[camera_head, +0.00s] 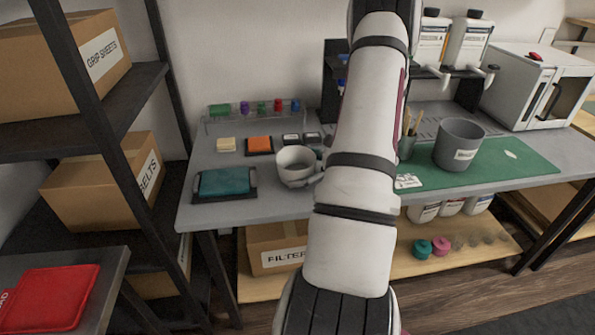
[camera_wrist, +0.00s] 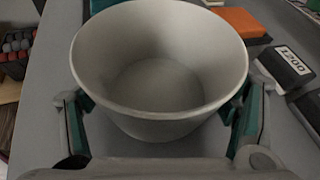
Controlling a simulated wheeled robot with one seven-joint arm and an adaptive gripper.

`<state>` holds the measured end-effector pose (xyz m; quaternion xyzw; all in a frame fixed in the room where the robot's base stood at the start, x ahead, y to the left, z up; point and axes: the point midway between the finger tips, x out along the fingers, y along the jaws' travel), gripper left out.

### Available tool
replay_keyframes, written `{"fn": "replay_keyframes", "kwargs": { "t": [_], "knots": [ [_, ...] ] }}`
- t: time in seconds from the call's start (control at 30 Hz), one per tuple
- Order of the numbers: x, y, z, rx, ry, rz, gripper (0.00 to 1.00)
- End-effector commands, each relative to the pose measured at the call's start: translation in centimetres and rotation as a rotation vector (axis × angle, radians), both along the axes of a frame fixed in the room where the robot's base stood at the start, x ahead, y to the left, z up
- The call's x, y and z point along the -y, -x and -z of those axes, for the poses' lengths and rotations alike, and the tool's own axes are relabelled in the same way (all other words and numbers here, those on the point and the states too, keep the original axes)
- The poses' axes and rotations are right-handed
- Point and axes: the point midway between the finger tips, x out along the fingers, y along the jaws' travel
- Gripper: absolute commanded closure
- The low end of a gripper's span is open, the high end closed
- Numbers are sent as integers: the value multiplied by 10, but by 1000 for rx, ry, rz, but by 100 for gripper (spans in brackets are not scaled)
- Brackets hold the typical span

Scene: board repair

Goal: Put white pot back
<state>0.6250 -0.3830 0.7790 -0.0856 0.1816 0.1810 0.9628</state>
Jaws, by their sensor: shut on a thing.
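The white pot (camera_head: 296,165) is an empty, round, pale pot at the left part of the grey workbench, just right of a teal pad. In the wrist view the pot (camera_wrist: 160,75) is upright between my two fingers, and I look into its open top. My gripper (camera_wrist: 160,118) is shut on the pot, with teal-lined fingers against its left and right sides. In the head view my arm hides most of the gripper (camera_head: 316,172). I cannot tell whether the pot's base touches the bench.
On the workbench (camera_head: 215,215), a teal pad (camera_head: 224,182) lies left of the pot. An orange block (camera_head: 260,143) and dark blocks lie behind it. A grey labelled bin (camera_head: 459,144) stands on a green mat (camera_head: 520,164) at right. Shelves with boxes stand at left.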

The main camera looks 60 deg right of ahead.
Motion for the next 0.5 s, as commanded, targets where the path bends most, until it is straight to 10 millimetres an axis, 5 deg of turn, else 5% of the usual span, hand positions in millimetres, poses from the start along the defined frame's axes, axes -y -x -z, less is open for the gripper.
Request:
{"fn": "replay_keyframes", "kwargs": {
  "t": [0.33,0.37,0.43,0.5],
  "knots": [
    [0,0,4,2,2,0,55],
    [0,0,3,1,2,-1,15],
    [0,0,3,1,2,-1,0],
    [0,0,3,1,2,-1,0]
  ]
}}
